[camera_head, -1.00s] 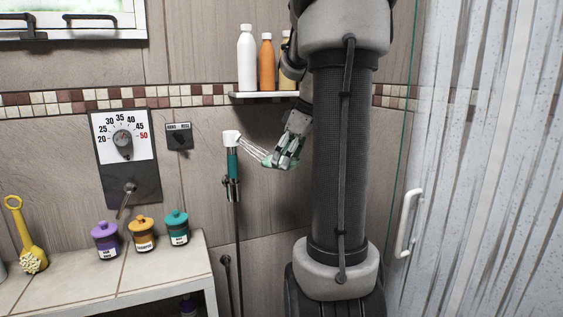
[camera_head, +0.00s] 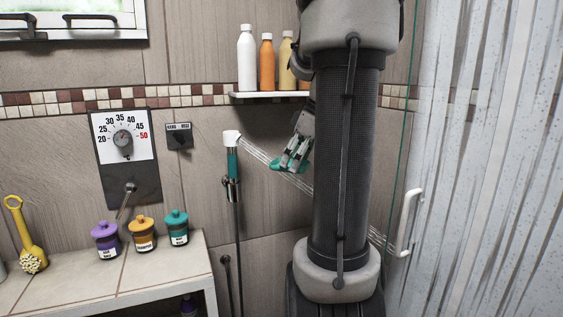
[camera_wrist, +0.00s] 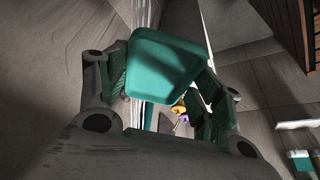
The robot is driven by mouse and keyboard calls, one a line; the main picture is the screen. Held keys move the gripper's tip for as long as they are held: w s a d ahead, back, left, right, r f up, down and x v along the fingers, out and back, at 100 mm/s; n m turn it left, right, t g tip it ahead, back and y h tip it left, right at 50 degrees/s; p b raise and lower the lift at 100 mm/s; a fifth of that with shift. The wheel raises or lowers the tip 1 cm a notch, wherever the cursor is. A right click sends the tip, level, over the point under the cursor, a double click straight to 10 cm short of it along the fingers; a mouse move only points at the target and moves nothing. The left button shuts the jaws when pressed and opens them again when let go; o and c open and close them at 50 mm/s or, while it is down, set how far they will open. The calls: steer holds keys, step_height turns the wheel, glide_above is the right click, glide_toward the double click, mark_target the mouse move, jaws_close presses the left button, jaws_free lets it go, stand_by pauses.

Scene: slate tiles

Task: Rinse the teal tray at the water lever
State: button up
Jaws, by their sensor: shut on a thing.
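My gripper (camera_head: 292,160) is shut on the teal tray, to the right of the shower head. The wrist view shows the tray (camera_wrist: 165,65) between the fingers, its teal face plain; the head view shows only small teal parts of it. The white and teal hand shower (camera_head: 232,160) sprays water jets (camera_head: 262,160) right and downward. They pass close by the gripper and continue beyond my arm; I cannot tell whether they touch the tray. The water lever (camera_head: 129,188) is on the dark panel under the temperature dial (camera_head: 123,138).
A small selector plate (camera_head: 179,136) is right of the dial. A tiled bench (camera_head: 115,283) holds purple, orange and teal jars and a yellow brush (camera_head: 27,240). A shelf (camera_head: 262,96) with bottles is above the gripper. A glass door handle (camera_head: 406,222) is at right.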

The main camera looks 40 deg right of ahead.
steer(key=shift+s+a, duration=0.25)
steer(key=shift+s, duration=0.5)
steer(key=shift+s+a, duration=0.2)
steer(key=shift+s, duration=0.6)
steer(key=shift+s+a, duration=0.25)
steer(key=shift+s, duration=0.5)
steer(key=s+a+r, duration=0.1)
steer(key=s+r, duration=0.3)
steer(key=shift+s+a, duration=0.3)
steer(key=shift+s, duration=0.1)
stand_by(0.3)
